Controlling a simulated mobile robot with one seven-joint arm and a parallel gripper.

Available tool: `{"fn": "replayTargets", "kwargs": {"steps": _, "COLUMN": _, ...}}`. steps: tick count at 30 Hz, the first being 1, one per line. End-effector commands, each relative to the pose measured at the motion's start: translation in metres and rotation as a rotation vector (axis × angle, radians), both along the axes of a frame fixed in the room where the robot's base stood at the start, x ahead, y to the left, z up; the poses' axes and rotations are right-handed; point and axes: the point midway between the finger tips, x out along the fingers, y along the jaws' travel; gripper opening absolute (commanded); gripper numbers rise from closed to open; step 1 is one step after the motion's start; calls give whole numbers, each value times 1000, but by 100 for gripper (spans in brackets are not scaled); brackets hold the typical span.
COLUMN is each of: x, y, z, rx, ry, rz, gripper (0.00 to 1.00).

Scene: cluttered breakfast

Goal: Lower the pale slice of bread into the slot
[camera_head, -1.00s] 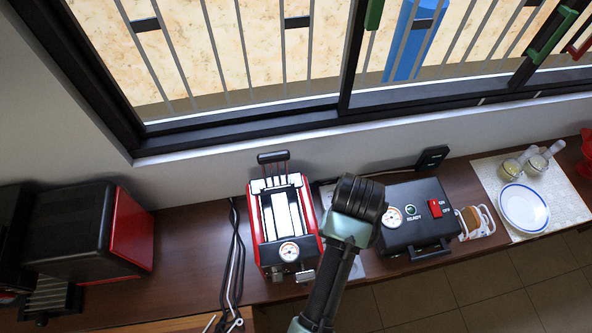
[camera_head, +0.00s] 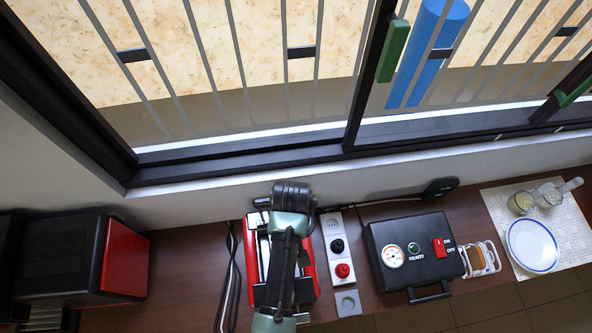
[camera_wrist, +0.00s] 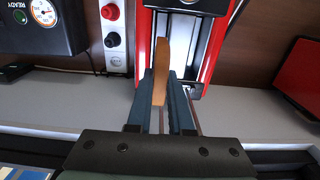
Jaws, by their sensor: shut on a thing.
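The bread slice (camera_wrist: 161,68) shows edge-on in the wrist view, with its tan crust towards the camera. My gripper (camera_wrist: 161,88) is shut on it, one finger on each side. The red toaster (camera_wrist: 216,45) with long bright slots lies beyond and around the slice in that view. The slice stands in line with the slots and overlaps them in the picture; I cannot tell whether its far edge is inside one. In the head view my arm covers the middle of the toaster (camera_head: 308,278), and the slice and fingertips are hidden.
Right of the toaster are a strip with black and red knobs (camera_head: 341,262), a black box with a gauge (camera_head: 415,252), a white rack (camera_head: 480,260) holding a brown slice, and a plate (camera_head: 531,245). Cables (camera_head: 229,280) and a red-black appliance (camera_head: 125,257) are left. The window wall is behind.

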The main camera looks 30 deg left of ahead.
Motion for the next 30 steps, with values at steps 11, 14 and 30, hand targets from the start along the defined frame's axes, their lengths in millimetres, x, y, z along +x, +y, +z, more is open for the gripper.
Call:
{"fn": "replayTargets", "kwargs": {"steps": 11, "x": 0, "y": -1, "z": 0, "rx": 0, "ry": 0, "rz": -2, "gripper": 0}}
{"fn": "replayTargets", "kwargs": {"steps": 14, "x": -1, "y": -1, "z": -3, "rx": 0, "ry": 0, "rz": -2, "gripper": 0}}
{"fn": "replayTargets", "kwargs": {"steps": 30, "x": -1, "y": -1, "z": -50, "rx": -1, "ry": 1, "rz": -2, "gripper": 0}}
